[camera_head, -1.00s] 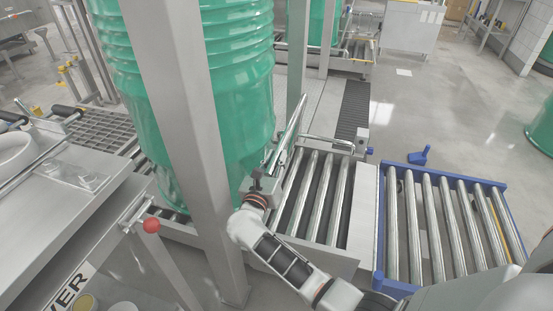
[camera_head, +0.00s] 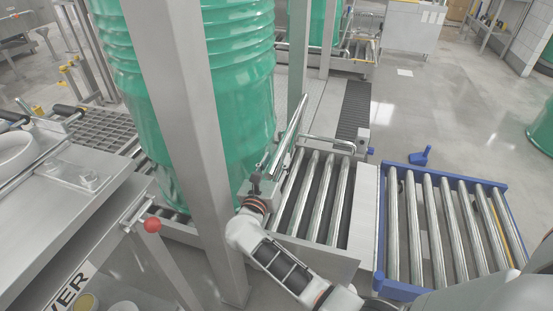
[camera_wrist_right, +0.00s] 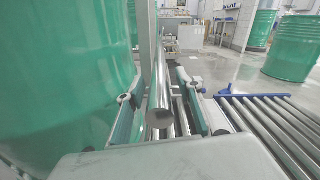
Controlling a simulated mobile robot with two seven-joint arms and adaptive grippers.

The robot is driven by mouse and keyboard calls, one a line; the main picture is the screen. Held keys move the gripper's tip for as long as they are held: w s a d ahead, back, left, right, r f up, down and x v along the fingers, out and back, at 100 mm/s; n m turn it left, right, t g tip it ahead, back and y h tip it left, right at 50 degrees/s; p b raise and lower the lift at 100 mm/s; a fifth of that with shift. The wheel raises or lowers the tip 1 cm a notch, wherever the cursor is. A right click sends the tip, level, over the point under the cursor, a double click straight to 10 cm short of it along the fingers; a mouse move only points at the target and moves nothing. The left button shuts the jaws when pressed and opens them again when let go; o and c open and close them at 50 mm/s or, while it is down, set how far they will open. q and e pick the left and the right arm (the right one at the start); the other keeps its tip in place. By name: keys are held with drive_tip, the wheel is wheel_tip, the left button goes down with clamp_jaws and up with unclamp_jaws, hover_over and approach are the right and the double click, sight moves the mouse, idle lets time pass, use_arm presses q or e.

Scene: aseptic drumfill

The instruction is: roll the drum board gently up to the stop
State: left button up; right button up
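A large ribbed green drum (camera_head: 240,110) stands upright on the roller line, partly hidden behind a grey post. Its curved wall fills the left of the right wrist view (camera_wrist_right: 60,80). I cannot make out a board under it. My right gripper (camera_head: 262,183) is low beside the drum's right side, at the near end of a slanted metal bar (camera_head: 288,130). In the right wrist view its two fingers (camera_wrist_right: 158,98) stand apart, with the round dark end of a bar (camera_wrist_right: 159,119) between them and gaps on both sides. My left gripper is not in view.
The grey post (camera_head: 190,130) stands close in front of the drum. Metal rollers (camera_head: 322,200) lie right of my gripper, then a blue-framed roller section (camera_head: 445,225). A steel bench (camera_head: 70,195) and a red knob (camera_head: 152,225) are at left.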

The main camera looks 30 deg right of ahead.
drive_tip(key=v, duration=1)
drive_tip(key=shift+s+a, duration=0.2)
drive_tip(key=shift+s, duration=0.05)
idle(0.6)
